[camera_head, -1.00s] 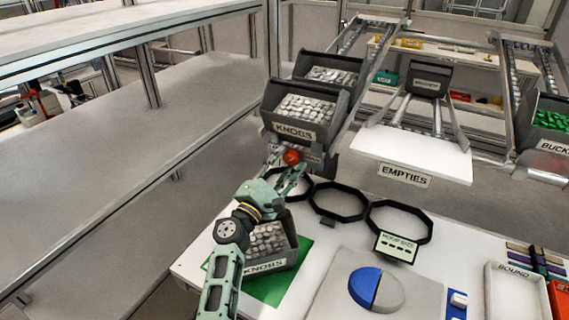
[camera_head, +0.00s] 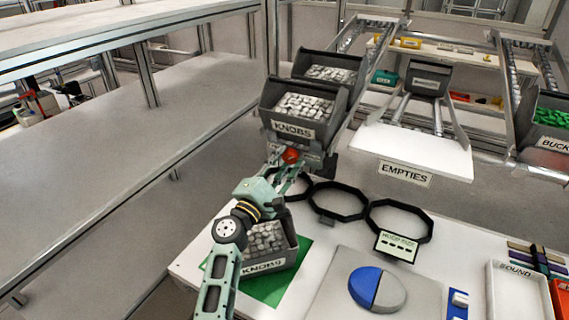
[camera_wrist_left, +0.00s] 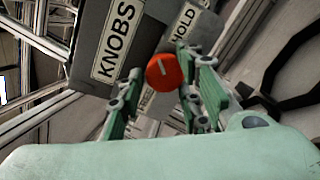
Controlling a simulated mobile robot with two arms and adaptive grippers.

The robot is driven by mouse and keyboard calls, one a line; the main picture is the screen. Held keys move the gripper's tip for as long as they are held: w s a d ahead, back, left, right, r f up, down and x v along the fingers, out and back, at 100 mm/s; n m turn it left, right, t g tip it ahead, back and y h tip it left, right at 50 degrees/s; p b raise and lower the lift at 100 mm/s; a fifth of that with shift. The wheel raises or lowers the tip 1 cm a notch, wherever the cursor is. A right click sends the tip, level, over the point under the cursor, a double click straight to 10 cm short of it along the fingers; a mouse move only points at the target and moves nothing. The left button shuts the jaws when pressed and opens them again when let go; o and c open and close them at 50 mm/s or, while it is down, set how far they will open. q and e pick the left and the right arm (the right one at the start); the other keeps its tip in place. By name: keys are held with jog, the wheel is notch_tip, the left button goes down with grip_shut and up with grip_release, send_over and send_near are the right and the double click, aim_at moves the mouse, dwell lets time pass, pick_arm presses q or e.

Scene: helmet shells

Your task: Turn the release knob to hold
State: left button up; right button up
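The release knob (camera_head: 291,155) is a round red-orange knob on the front of the rack below the upper bin labelled KNOBS. It also shows in the left wrist view (camera_wrist_left: 164,72), with a short pale mark on its face. A HOLD label (camera_wrist_left: 184,22) is beside it, above and to the right; another label below the knob is partly hidden. My left gripper (camera_head: 289,169) is open, its fingers on either side of the knob. I cannot tell whether they touch it. My right gripper is not in view.
An upper bin of knobs (camera_head: 290,129) hangs just above the knob. A second KNOBS bin (camera_head: 264,266) stands on a green mat (camera_head: 300,262) below my left arm. Black octagonal rings (camera_head: 338,215) lie on the white table. An EMPTIES chute (camera_head: 425,151) is to the right.

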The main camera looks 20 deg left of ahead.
pick_arm(q)
jog(key=shift+o, duration=0.9)
jog(key=shift+a, duration=0.1)
jog(key=shift+s+f, duration=0.1)
jog(key=shift+f, duration=0.1)
jog(key=shift+s+f, duration=0.2)
jog(key=shift+f, duration=0.1)
jog(key=v, duration=0.7)
jog(key=r+v, duration=0.1)
jog(key=v, duration=0.3)
jog(key=shift+s, duration=0.3)
jog(key=shift+w, duration=0.15)
